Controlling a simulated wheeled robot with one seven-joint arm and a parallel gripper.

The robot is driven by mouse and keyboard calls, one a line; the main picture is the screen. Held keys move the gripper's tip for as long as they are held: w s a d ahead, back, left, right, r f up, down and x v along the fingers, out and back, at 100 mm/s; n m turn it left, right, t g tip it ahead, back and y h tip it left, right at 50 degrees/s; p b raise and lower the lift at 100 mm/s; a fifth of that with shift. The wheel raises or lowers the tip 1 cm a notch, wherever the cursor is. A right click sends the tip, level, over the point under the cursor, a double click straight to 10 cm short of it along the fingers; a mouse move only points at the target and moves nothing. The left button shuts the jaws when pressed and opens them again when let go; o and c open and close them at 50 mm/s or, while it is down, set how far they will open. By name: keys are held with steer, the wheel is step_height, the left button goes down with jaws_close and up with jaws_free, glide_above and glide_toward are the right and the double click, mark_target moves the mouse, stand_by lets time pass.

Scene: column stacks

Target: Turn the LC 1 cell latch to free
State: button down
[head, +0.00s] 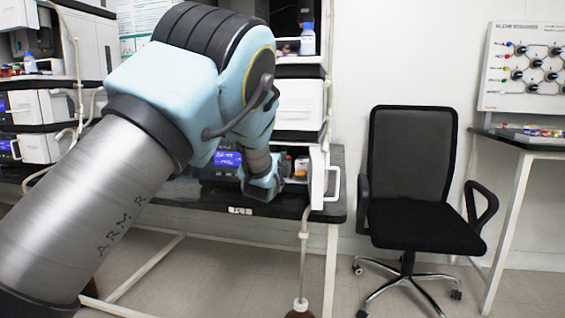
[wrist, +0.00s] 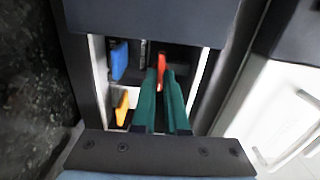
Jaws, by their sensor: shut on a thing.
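In the wrist view, the two green fingers of my gripper (wrist: 161,78) reach into a dark compartment of the column unit. Their tips are close together on a narrow red lever (wrist: 162,63), taken to be the cell latch. The lever stands about upright in this view, and its lower part is hidden between the fingers. In the head view my gripper (head: 268,188) is at the unit's open front above the bench edge, and the arm hides much of the unit. The latch is not distinguishable there.
A blue piece (wrist: 120,61) and an orange-yellow piece (wrist: 122,106) sit left of the fingers inside the compartment. The open white door (head: 318,178) stands close on the right. A module with a blue display (head: 228,159) is left. A chair (head: 412,180) stands further right.

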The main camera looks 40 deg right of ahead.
stand_by(0.4)
steer(key=c, duration=0.9)
jaws_free()
steer(key=shift+c, duration=0.2)
steer(key=v, duration=1)
steer(key=shift+s+a+b, duration=0.2)
steer(key=shift+a+b, duration=0.1)
steer(key=shift+f, duration=0.1)
